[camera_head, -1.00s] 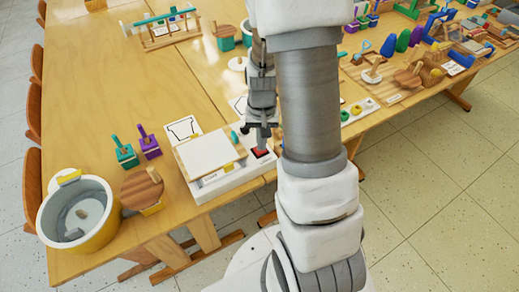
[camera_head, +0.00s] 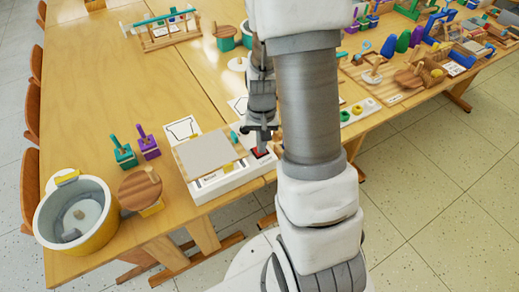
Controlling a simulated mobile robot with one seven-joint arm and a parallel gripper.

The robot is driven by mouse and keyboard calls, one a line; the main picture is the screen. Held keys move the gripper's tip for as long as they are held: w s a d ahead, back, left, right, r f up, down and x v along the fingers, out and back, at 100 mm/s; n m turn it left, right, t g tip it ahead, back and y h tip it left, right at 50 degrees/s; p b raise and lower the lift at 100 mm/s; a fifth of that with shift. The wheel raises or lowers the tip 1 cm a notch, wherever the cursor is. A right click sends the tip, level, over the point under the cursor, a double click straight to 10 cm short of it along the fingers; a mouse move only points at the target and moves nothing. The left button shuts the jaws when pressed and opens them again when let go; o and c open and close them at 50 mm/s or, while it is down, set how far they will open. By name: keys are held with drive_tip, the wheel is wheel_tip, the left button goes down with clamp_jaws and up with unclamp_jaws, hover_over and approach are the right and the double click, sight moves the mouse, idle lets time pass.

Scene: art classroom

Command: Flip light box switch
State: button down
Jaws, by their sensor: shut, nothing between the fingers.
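The light box (camera_head: 232,181) is a low white box near the table's front edge. Its flat top panel (camera_head: 206,153) looks dull grey. A red switch (camera_head: 263,155) sits in a dark frame at the box's right end. My gripper (camera_head: 261,150) points down right over the switch, fingers shut and empty. Its tips appear at or just above the switch; I cannot tell whether they touch. The fingers hide part of the switch, and my arm blocks the view just right of it.
A small teal piece (camera_head: 235,137) is beside the panel's back right corner. Left of the box stand a round wooden piece (camera_head: 139,188), a yellow and grey tub (camera_head: 98,239), and teal (camera_head: 123,156) and purple (camera_head: 149,148) blocks. The table's middle left is clear.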

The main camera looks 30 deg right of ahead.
drive_tip(key=shift+r+p, duration=2.7)
drive_tip(key=shift+r, duration=0.75)
drive_tip(key=shift+r, duration=0.1)
drive_tip(key=s+a+r+n+t, duration=0.1)
drive_tip(key=a+r, duration=0.2)
drive_tip(key=r, duration=0.5)
drive_tip(key=s+a+r+n+t, duration=0.1)
drive_tip(key=a+r+n+t, duration=0.15)
drive_tip(key=r, duration=0.45)
drive_tip(key=s+a+r+n+t+p, duration=0.1)
drive_tip(key=s+a+r, duration=0.4)
drive_tip(key=s+r, duration=0.5)
drive_tip(key=shift+s+r+n+t+p, duration=0.2)
drive_tip(key=shift+r+n+t+p, duration=0.15)
drive_tip(key=shift+r+n+t, duration=0.3)
